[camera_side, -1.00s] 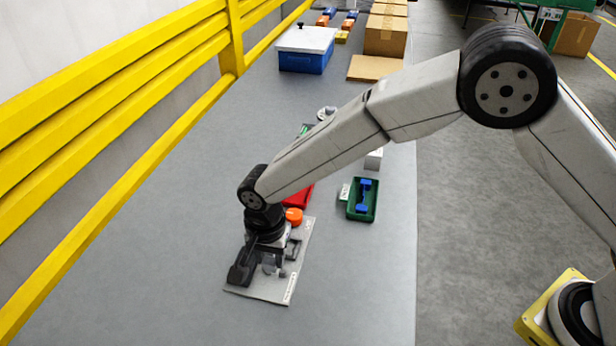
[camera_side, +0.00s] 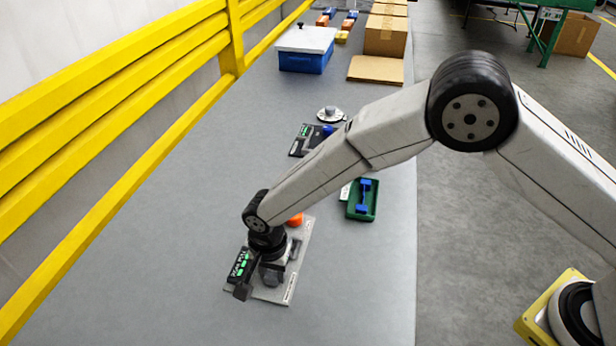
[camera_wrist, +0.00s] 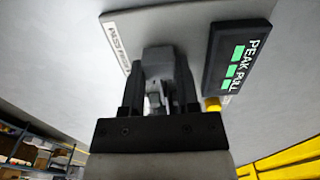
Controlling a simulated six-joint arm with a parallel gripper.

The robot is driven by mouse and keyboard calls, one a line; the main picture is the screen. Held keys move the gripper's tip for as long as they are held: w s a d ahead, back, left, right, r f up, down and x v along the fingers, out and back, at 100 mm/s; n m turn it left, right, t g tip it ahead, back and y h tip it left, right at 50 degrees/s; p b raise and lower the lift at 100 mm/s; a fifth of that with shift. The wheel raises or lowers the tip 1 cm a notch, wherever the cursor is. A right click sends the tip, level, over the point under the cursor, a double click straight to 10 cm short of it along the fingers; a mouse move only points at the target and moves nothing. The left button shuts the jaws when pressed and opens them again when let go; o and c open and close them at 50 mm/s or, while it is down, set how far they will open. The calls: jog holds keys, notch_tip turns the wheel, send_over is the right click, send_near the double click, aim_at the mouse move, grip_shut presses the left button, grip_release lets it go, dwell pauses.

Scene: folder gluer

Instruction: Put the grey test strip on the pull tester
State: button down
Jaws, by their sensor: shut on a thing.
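My gripper (camera_side: 272,274) is low over the pull tester's light grey base plate (camera_side: 288,291), pointing down. In the wrist view my gripper (camera_wrist: 159,80) has its two dark fingers shut on a grey piece, the grey test strip (camera_wrist: 157,58). The strip is mostly hidden by the fingers, and I cannot tell whether it touches the tester. The tester's black display (camera_wrist: 238,60) reads "PEAK PULL" with green marks. It also shows left of my gripper in the side view (camera_side: 238,263).
A green tray (camera_side: 374,212) with a blue strip (camera_side: 364,196) stands right of my arm. A black device (camera_side: 300,140) and a round metal piece (camera_side: 331,114) lie farther back. A blue box (camera_side: 306,62) is at the back. A yellow rail (camera_side: 120,140) runs along the left. The front tabletop is clear.

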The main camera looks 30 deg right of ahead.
jog(key=shift+c, duration=1.3)
grip_release()
jog(key=shift+r, duration=0.15)
notch_tip(320, 180, up, 10)
dwell(0.6)
dwell(0.3)
